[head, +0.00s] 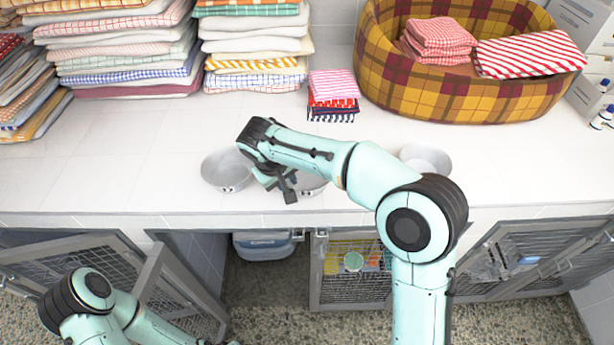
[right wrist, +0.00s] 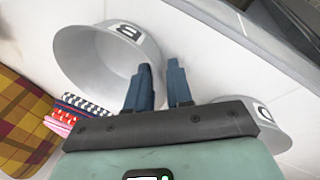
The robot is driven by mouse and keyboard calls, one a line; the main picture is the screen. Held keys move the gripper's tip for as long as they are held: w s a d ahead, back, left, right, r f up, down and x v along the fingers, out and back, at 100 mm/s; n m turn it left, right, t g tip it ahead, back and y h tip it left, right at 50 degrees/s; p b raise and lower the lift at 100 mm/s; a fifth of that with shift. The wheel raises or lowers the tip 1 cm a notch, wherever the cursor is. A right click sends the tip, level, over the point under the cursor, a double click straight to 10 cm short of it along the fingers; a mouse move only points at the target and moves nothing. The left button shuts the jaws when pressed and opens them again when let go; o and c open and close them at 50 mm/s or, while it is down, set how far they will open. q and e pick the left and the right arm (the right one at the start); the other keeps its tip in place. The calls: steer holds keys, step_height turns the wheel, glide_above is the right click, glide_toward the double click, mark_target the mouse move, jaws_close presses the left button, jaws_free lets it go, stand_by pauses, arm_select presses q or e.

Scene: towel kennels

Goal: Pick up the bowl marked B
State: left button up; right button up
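The bowl marked B (right wrist: 110,60) is a grey metal bowl with a black B on a white label, upright at the left of the right wrist view. In the head view it appears to be the middle bowl (head: 314,187), mostly hidden by my right arm. My right gripper (right wrist: 160,72) is open and empty, with a gap between its fingers. One finger overlaps the bowl's side and the other lies just outside its outline; contact cannot be told. In the head view my right gripper (head: 283,187) is between the left and middle bowls. My left gripper is out of frame.
Another marked bowl (right wrist: 272,128) is close to the gripper's other side; it is the left bowl (head: 228,170) in the head view. A third bowl (head: 428,160) is right of my forearm. Folded towels (head: 255,45) and a plaid basket (head: 465,95) line the back. Kennel doors (head: 350,270) are below.

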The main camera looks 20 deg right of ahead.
steer(key=shift+x, duration=1)
steer(key=shift+w, duration=0.15)
steer(key=shift+c, duration=0.4)
steer(key=shift+r, duration=0.1)
jaws_close()
steer(key=shift+a+r, duration=0.1)
